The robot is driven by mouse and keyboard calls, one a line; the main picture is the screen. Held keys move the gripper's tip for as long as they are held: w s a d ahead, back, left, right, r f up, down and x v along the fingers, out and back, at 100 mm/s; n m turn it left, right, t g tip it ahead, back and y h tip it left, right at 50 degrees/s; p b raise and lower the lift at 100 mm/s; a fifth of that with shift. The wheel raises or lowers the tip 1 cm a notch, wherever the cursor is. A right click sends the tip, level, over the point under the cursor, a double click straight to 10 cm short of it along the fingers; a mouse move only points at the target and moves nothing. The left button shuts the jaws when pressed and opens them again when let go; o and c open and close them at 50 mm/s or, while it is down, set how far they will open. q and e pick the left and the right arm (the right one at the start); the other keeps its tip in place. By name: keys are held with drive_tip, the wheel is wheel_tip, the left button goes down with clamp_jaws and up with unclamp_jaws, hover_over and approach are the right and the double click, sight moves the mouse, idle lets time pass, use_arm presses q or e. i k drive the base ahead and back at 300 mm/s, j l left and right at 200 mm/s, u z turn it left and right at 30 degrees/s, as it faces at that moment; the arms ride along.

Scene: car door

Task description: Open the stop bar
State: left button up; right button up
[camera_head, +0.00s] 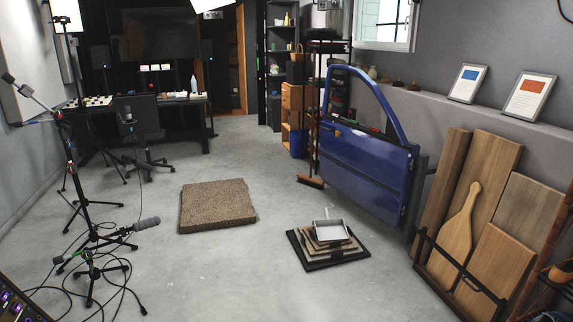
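A blue car door (366,160) stands upright on the right side of the room, with an empty window frame curving above it. A dark vertical post (413,190) stands along its right edge. A small orange-yellow spot (337,133) shows near the door's upper left. I cannot make out with certainty which part is the stop bar; it may be too small to tell at this distance. Neither of my grippers is in view.
Wooden boards (455,225) lean in a black rack at the right. A dustpan (330,231) lies on stacked trays (306,250) in front of the door. A brown mat (217,204) lies mid-floor. Microphone stands (88,238) and cables fill the left.

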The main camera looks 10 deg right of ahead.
sight(501, 303)
drive_tip(key=i+j+z, duration=0.2)
drive_tip(key=i, duration=1.2)
drive_tip(key=i+z, duration=0.9)
drive_tip(key=z, duration=0.25)
drive_tip(key=i+z, duration=0.15)
drive_tip(key=z, duration=0.2)
drive_tip(key=i+j+z, duration=0.1)
drive_tip(key=z, duration=0.3)
drive_tip(key=i+j+z, duration=0.15)
drive_tip(key=z, duration=0.25)
drive_tip(key=i+j+z, duration=0.15)
drive_tip(key=i+z, duration=0.15)
drive_tip(key=z, duration=0.15)
drive_tip(key=i+j+z, duration=0.25)
drive_tip(key=z, duration=0.2)
